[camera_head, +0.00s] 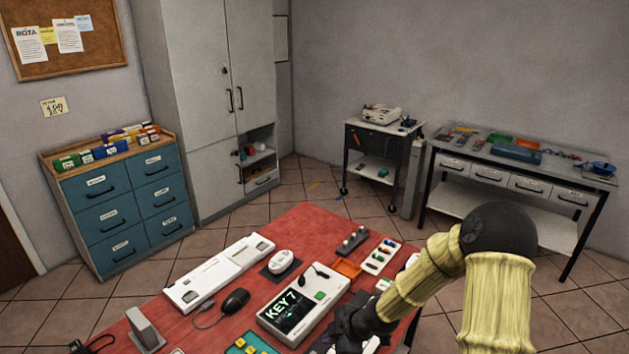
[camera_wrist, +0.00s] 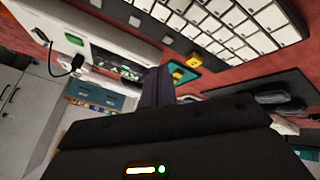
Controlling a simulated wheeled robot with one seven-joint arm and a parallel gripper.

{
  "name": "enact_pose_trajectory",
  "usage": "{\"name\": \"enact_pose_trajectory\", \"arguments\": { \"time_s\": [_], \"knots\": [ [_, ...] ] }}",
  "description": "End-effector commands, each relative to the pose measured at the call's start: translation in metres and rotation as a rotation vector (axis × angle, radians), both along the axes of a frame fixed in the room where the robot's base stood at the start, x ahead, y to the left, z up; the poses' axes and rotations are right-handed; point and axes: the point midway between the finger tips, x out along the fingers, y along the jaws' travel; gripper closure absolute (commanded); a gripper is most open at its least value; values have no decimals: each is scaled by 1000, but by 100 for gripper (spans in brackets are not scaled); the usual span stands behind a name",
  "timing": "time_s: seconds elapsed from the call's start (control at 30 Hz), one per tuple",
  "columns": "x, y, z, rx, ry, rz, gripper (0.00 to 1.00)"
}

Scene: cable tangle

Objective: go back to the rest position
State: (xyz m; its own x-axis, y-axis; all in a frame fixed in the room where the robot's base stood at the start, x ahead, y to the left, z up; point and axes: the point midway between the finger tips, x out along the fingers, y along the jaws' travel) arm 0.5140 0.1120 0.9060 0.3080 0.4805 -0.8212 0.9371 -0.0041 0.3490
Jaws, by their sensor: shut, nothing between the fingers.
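My gripper (camera_head: 342,333) is a dark shape at the end of my yellow-sleeved arm, at the lower right of the head view. It is low beside the right edge of a white device (camera_head: 316,294) whose screen reads KEY 7. In the wrist view, the dark fingers (camera_wrist: 158,80) are together with nothing between them. The wrist view also shows the device (camera_wrist: 97,52), with its green button and a short black cable. The red table (camera_head: 305,222) is under these things. My arm hides part of the table's right side.
A white keyboard (camera_wrist: 225,25) is close to the fingers in the wrist view, near a teal tray (camera_wrist: 183,73) with yellow pieces. A black mouse (camera_head: 235,300), an orange tray (camera_head: 347,268) and a metal stand (camera_head: 146,330) are also on the table. The floor behind is open.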

Motion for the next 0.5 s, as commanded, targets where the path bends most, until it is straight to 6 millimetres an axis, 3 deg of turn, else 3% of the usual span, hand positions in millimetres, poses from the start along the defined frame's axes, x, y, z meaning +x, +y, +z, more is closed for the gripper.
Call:
{"name": "enact_pose_trajectory", "arguments": {
  "time_s": [0.3, 0.5],
  "knots": [
    [-42, -66, 53, -163, 205, -531, 100],
    [-80, -96, 93, -160, 293, -913, 100]
  ]
}}
